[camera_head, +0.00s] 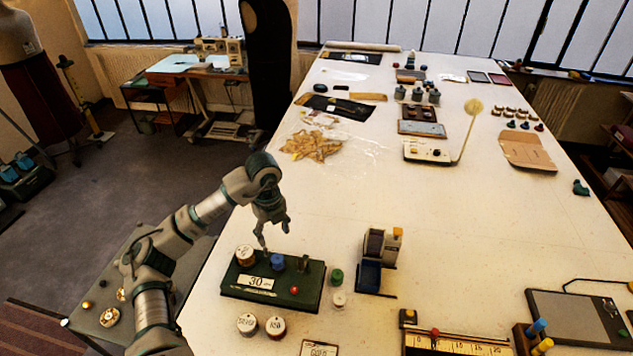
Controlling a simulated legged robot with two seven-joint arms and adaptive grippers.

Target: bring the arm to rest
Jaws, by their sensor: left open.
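My left arm reaches in from the left. Its gripper (274,236) points down, open, with nothing seen between its fingers. It is above the back edge of a dark green box (312,278) that bears a "30" label, a red button and a blue knob or cap (278,262). I cannot tell the exact height of the fingertips over the box. A labelled spool (245,256) sits at the box's left end. My right gripper is not in view.
Two labelled round pots (247,324) stand in front of the box. Green and white caps (338,298) and a blue dispenser (368,276) are to its right. A wooden ruler block (460,345) lies at front right. The white table (480,235) is clear in its middle.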

